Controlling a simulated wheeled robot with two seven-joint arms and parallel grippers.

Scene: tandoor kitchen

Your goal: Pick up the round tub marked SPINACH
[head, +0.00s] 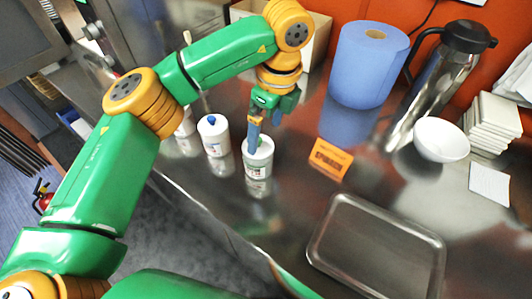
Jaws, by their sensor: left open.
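My left gripper (255,140) points down over a round white tub (258,165) on the steel counter. Its fingers are at the tub's top, and the gripper is open. Whether the fingers touch the tub I cannot tell. A second white tub with a blue knob on its lid (214,138) stands to the left. A third white tub (185,127) stands further left, partly hidden by my arm. The writing on the tubs is too small to read. My right gripper is not in view.
A steel tray (376,250) lies at the front right. A blue paper roll (367,66), a steel flask (440,75), a white bowl (441,140) and stacked white squares (491,124) stand behind. A cardboard box (318,40) is at the back. The counter's front edge runs close to the tubs.

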